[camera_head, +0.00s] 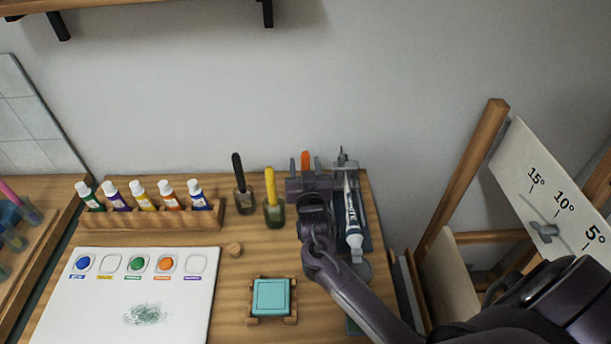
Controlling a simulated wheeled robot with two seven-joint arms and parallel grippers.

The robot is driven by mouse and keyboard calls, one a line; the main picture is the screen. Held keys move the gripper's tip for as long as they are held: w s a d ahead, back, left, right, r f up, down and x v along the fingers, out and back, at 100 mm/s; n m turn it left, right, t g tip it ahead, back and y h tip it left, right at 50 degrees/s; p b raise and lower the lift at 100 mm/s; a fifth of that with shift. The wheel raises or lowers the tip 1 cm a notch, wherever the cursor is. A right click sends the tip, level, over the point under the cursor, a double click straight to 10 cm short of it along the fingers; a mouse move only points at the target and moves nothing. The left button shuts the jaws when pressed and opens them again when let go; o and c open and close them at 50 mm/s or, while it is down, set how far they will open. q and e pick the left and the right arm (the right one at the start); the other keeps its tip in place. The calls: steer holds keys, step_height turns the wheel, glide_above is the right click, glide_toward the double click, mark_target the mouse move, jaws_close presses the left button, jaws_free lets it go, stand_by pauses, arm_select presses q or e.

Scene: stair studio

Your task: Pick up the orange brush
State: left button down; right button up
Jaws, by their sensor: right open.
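The orange brush (305,157) stands upright near the back of the wooden table; only the top of its handle shows. My right gripper (305,167) is at the brush, with one finger to the left and one to the right of the handle. Its jaws are open, and I cannot tell whether either finger touches the brush. The gripper body and arm hide the lower part of the brush and whatever holds it. My left gripper is not in view.
A yellow brush (270,186) and a black brush (238,172) stand in jars just left. A white paint tube (353,219) lies close on the right. A paint rack (150,221), white sheet (120,315) and teal block (271,297) are further left and in front.

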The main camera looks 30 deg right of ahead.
steer(key=shift+w+d, duration=0.15)
steer(key=shift+w, duration=0.25)
jaws_close()
steer(key=shift+r, duration=0.1)
